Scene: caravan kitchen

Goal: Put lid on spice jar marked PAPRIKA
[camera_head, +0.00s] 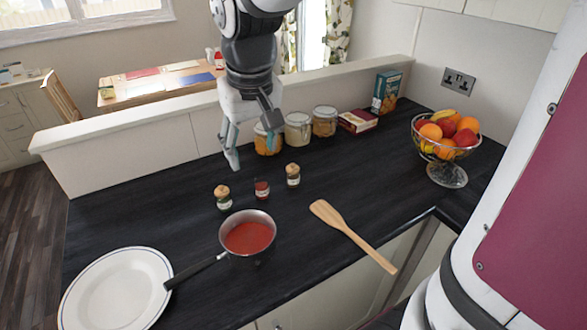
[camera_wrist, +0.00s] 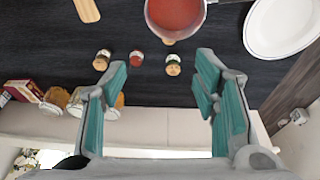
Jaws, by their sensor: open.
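Three small spice jars stand in a loose row on the dark worktop. The middle jar (camera_head: 262,189) holds red spice and has no cork lid on it; it also shows in the wrist view (camera_wrist: 136,57). The left jar (camera_head: 223,198) and the right jar (camera_head: 293,175) have cork lids on. Their labels are too small to read. I see no loose lid. My gripper (camera_head: 250,150) is open and empty above the worktop, behind the jars. In the wrist view its teal fingers (camera_wrist: 163,80) are wide apart, with the jars beyond the tips.
A pan of red sauce (camera_head: 248,238) stands in front of the jars, its handle towards a white plate (camera_head: 120,290). A wooden spatula (camera_head: 350,235) lies to the right. Larger jars (camera_head: 298,128) stand by the back ledge, and a fruit bowl (camera_head: 446,150) at right.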

